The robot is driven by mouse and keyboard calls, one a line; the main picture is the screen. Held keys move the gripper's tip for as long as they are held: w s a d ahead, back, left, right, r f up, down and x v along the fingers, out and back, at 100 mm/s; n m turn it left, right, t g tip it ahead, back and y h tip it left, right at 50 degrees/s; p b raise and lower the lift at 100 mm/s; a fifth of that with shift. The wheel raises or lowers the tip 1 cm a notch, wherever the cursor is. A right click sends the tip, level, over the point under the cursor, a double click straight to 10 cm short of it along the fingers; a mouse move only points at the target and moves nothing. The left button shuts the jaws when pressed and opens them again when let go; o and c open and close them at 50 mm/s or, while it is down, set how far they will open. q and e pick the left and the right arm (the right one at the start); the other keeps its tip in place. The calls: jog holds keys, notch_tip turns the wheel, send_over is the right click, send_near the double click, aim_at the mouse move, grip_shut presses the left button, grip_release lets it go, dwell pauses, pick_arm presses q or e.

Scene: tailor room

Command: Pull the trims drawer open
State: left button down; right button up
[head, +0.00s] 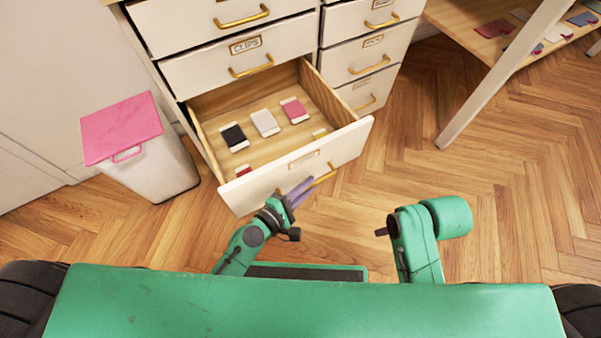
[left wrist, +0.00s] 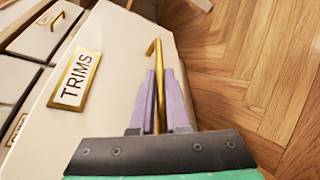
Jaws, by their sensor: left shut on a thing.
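The trims drawer (head: 345,144) is the bottom drawer of the white cabinet's left column, and it stands pulled well out. Inside lie several small cards of trim, among them a black one (head: 234,137), a pale one (head: 265,123) and a pink one (head: 294,110). Its TRIMS label (left wrist: 76,80) shows in the left wrist view. My left gripper (head: 302,191) is at the drawer front, its purple fingers shut on the brass handle (left wrist: 154,52). My right gripper (head: 381,232) is away from the drawer, above the floor; its fingers are mostly hidden.
A white bin with a pink lid (head: 122,128) stands left of the drawer. The clips drawer (head: 222,70) above is closed. A wooden table (head: 476,38) with a pale leg stands at the right. The wooden floor (head: 500,200) at the right is clear.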

pick_arm(q)
jog(key=shift+s+d, duration=0.1)
jog(key=shift+s, duration=0.2)
pick_arm(e)
jog(key=shift+w+f, duration=0.1)
jog(key=shift+f, duration=0.05)
pick_arm(q)
jog(key=shift+f, duration=0.1)
jog(key=c, duration=0.9)
grip_release()
jog(key=b+v, duration=0.4)
jog(key=v, duration=1)
jog(key=shift+s+a+r, duration=0.15)
jog(key=shift+a+r, duration=0.05)
pick_arm(e)
jog(key=w+a+f+t+y, duration=0.3)
jog(key=w+a+f+t, duration=0.2)
jog(key=a, duration=0.4)
jog(key=shift+w+f+n+y, duration=0.3)
jog(key=shift+f+n, duration=0.1)
jog(key=shift+f, duration=0.15)
